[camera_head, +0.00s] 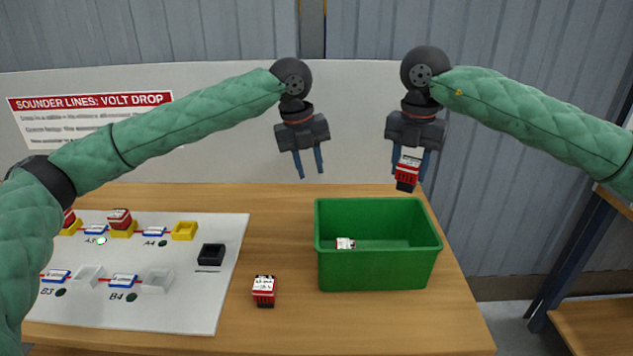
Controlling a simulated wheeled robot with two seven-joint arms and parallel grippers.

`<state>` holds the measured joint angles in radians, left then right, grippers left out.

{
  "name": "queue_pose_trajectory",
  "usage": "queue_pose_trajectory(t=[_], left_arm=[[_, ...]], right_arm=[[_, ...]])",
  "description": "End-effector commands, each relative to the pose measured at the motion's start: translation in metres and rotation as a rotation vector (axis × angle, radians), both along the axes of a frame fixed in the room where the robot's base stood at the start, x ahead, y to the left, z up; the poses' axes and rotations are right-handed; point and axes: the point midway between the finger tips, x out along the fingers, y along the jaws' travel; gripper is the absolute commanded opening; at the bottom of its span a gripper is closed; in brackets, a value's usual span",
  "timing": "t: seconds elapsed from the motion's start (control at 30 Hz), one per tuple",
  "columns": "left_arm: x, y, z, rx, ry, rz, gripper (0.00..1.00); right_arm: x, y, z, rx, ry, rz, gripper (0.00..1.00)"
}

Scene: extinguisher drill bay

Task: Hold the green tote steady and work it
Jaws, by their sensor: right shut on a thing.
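The green tote (376,270) stands upright on the right part of the wooden table. A small block with a white label (345,243) shows inside it; its lower part is hidden by the near wall. My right gripper (409,178) is above the tote's back right part, shut on a red and black block (407,173) with a white label. My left gripper (311,176) hangs above and behind the tote's left back corner. Its fingers are apart with nothing between them. Neither gripper touches the tote.
A similar red block (264,290) stands on the table left of the tote. A white board (190,312) at the left carries yellow, white and black holders (211,254), some with red blocks (120,219). A white panel with a sign (92,121) stands behind. Bare table lies around the tote.

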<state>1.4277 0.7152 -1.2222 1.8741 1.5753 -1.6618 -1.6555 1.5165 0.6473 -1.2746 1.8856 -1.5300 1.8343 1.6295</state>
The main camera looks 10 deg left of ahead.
Motion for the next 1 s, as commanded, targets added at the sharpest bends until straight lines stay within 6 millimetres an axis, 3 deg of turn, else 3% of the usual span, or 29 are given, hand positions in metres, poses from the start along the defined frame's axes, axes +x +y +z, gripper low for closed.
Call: queue_pose_trajectory(t=[0.1,0.3,0.47,1.0], left_arm=[[-0.017,-0.014,-0.015,0.091,0.011,-0.112,0.29],[-0.029,-0.021,-0.028,0.156,0.022,-0.192,0.29],[-0.029,-0.021,-0.042,0.159,0.024,-0.197,0.29],[-0.029,-0.023,-0.123,0.157,0.024,-0.193,0.29]], right_arm=[[0.0,0.0,0.0,0.0,0.0,0.0,0.16],[0.0,0.0,0.0,0.0,0.0,0.0,0.16],[0.0,0.0,0.0,0.0,0.0,0.0,0.16],[0.0,0.0,0.0,0.0,0.0,0.0,0.16]])
